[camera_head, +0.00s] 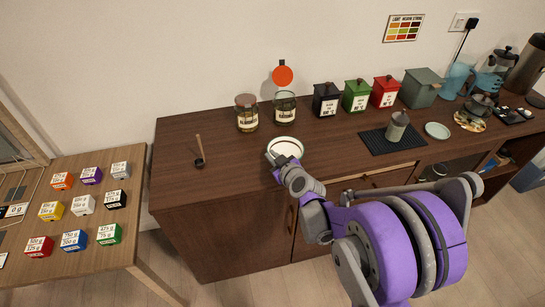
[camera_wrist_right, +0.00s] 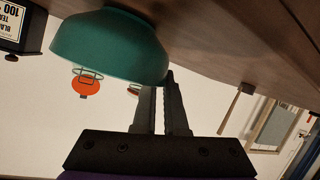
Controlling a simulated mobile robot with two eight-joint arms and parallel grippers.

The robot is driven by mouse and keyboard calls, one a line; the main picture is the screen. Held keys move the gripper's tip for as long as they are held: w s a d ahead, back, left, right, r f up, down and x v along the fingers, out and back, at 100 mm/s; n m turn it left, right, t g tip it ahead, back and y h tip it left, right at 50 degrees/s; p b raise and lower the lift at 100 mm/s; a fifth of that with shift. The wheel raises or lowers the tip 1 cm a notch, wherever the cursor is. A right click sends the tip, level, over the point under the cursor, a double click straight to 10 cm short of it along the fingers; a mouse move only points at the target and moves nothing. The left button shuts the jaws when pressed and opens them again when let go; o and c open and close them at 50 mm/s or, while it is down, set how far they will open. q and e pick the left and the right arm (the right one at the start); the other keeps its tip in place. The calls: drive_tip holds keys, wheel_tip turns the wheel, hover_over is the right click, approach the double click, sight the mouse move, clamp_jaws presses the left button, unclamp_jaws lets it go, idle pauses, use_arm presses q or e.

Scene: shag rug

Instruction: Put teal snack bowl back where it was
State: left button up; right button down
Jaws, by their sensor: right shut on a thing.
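The teal snack bowl (camera_head: 287,147) is over the middle of the dark wooden counter, with its pale inside facing up in the head view. In the right wrist view the bowl (camera_wrist_right: 108,45) shows its teal outer wall, and the picture is upside down. My right gripper (camera_head: 272,158) is at the bowl's near left rim. Its dark fingers (camera_wrist_right: 167,105) are shut on the rim. The bowl's base is close to the counter top; I cannot tell whether it touches. My left gripper is not in view.
Two glass jars (camera_head: 246,113) (camera_head: 285,106) and black, green and red tins (camera_head: 326,101) (camera_head: 357,96) (camera_head: 385,92) stand behind the bowl. A dark mat (camera_head: 375,141) with a canister (camera_head: 397,127) and a small plate (camera_head: 437,130) are right.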

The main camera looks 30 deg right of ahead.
drive_tip(key=shift+f, duration=0.1)
drive_tip(key=c, duration=1)
unclamp_jaws()
drive_tip(key=shift+o, duration=0.2)
drive_tip(key=shift+s+r, duration=0.15)
drive_tip(key=shift+r, duration=0.1)
drive_tip(key=p+v, duration=0.1)
drive_tip(key=v, duration=1)
drive_tip(key=s+a+f+g+y, duration=0.2)
drive_tip(key=s+a+g, duration=0.3)
drive_tip(key=s+a, duration=0.45)
drive_tip(key=s+a+f+m+g+h, duration=0.1)
drive_tip(key=s+a+m+g, duration=0.1)
drive_tip(key=s, duration=0.6)
drive_tip(key=shift+s+f+m+g+h, duration=0.3)
drive_tip(key=shift+f+m+g, duration=0.1)
drive_tip(key=shift+g, duration=0.4)
